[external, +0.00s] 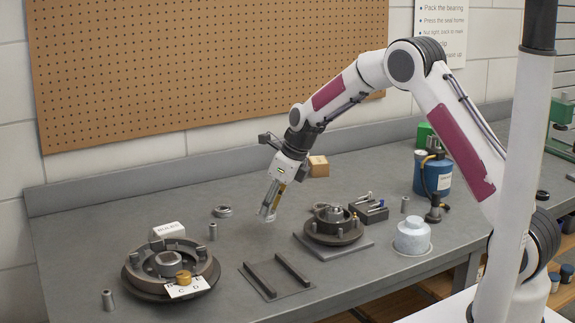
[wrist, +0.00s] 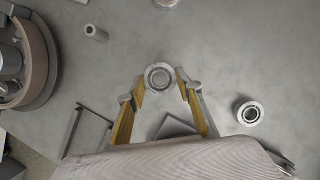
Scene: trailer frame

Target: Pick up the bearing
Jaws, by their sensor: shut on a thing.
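The bearing (wrist: 159,77), a small grey metal ring, sits between the fingertips of my gripper (wrist: 160,90) in the wrist view. The fingers, with yellowish inner faces, are shut on it from both sides. In the external view my gripper (external: 268,213) points down, low over the middle of the bench. The bearing is small and partly hidden there at the fingertips. I cannot tell whether it touches the bench. A second ring-shaped bearing (wrist: 249,112) lies apart on the right of the wrist view.
A round hub (external: 150,285) with a card stands at the front left of the grey bench. Another hub (external: 333,232) stands right of my gripper. A rail fixture (external: 277,277), a metal ring (external: 222,211), a sleeve (external: 213,232) and a white box (external: 168,230) are nearby.

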